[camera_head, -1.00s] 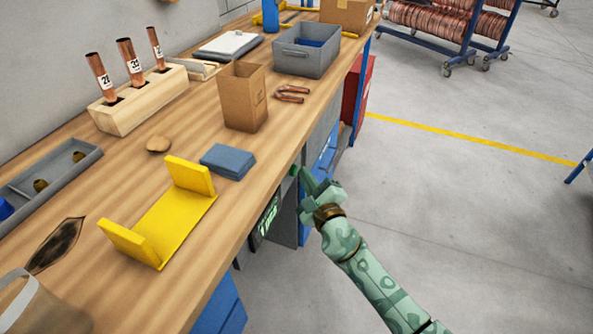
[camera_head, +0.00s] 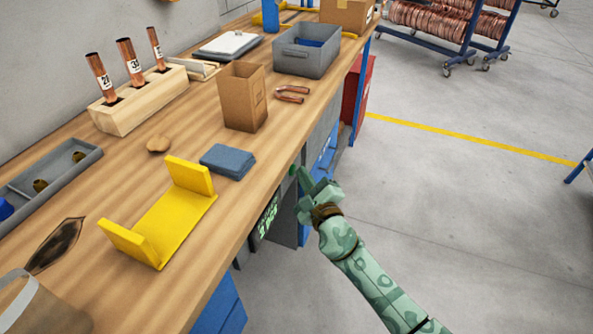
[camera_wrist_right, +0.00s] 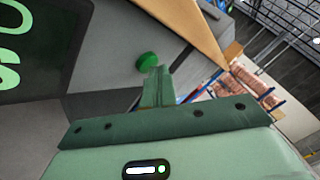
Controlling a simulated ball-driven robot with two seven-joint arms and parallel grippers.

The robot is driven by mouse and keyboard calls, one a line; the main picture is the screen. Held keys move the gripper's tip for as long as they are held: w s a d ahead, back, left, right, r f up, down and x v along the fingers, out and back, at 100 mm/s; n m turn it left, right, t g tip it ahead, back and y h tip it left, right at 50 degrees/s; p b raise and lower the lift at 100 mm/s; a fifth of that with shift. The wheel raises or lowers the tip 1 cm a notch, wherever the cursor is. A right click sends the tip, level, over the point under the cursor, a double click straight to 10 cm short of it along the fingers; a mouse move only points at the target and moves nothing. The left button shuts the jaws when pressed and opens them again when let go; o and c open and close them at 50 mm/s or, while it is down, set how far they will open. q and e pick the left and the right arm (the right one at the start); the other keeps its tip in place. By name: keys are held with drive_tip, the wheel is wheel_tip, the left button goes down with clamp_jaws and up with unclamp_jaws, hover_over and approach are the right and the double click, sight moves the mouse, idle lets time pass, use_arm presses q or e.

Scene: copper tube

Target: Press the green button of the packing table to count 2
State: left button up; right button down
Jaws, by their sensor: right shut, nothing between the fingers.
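The green button (camera_wrist_right: 148,62) sits on the grey side panel under the top of the packing table (camera_head: 115,290). In the head view the button (camera_head: 293,170) is a small dark green spot just below the table edge. My right gripper (camera_head: 304,173) is shut and empty, its fingertips right beside the button. In the right wrist view the shut fingers (camera_wrist_right: 157,75) point at the button's lower right edge; I cannot tell whether they touch it. A dark display (camera_head: 268,218) with green characters is on the same panel, too small to read surely. My left gripper is out of view.
On the table stand a yellow bracket (camera_head: 165,222), blue-grey cloths (camera_head: 228,160), a cardboard box (camera_head: 243,100), a grey bin (camera_head: 306,55) and a wooden block (camera_head: 135,105) with copper tubes. The floor to the right (camera_head: 450,220) is clear, with copper racks beyond.

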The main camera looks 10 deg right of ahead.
drive_tip(key=shift+s+d, duration=0.5)
drive_tip(key=shift+d, duration=0.15)
drive_tip(key=s+d, duration=0.2)
drive_tip(key=d, duration=0.2)
drive_tip(key=shift+s+d+p, duration=0.1)
drive_tip(key=shift+s+p, duration=0.25)
drive_tip(key=shift+s, duration=0.05)
idle(0.6)
